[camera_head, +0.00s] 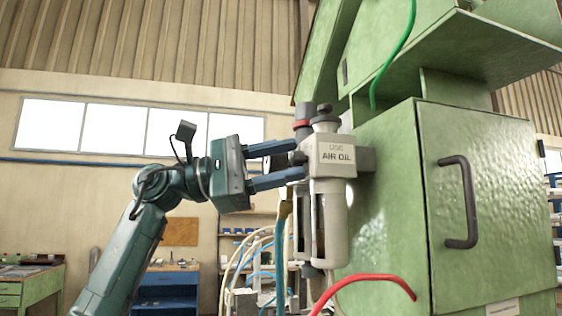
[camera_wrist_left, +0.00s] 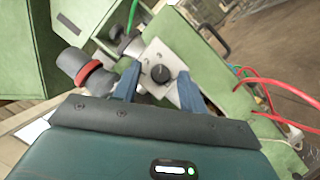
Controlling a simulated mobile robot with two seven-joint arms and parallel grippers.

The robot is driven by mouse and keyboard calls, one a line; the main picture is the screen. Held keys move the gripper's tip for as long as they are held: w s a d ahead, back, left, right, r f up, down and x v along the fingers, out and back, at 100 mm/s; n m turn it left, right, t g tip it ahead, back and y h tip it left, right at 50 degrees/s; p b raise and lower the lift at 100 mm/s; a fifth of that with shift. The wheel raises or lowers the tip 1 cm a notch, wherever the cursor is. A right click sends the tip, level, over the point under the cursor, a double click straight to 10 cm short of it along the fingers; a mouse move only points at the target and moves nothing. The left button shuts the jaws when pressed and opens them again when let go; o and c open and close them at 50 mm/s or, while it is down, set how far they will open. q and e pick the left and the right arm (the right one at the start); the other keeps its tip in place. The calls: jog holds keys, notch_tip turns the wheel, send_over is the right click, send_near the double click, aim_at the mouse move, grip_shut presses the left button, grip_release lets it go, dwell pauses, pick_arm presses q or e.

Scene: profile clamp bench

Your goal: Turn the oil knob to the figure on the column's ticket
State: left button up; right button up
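In the left wrist view, a round black knob (camera_wrist_left: 160,74) on the unit's pale block lies between the open fingertips, with gaps on both sides. A black-topped cap (camera_head: 324,112) and a red-ringed grey knob (camera_head: 303,123) stand on top of the unit. No readable figure shows on the knob or any ticket. My right gripper is out of view.
A green cabinet door with a black handle (camera_head: 461,202) is to the right. A pale label (camera_head: 503,307) at its bottom edge is unreadable. A red hose (camera_head: 365,278), a green hose (camera_head: 399,48) and several pale and blue hoses hang nearby. Benches stand behind.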

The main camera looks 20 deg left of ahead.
pick_arm(q)
jog(key=shift+a, duration=0.1)
jog(key=shift+a+f, duration=0.15)
jog(key=shift+a, duration=0.15)
jog(key=b+v, duration=0.3)
jog(key=v, duration=0.9)
jog(key=shift+s, duration=0.2)
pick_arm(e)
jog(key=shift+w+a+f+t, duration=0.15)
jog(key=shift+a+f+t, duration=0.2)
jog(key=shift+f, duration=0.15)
pick_arm(q)
jog(key=shift+a, duration=0.15)
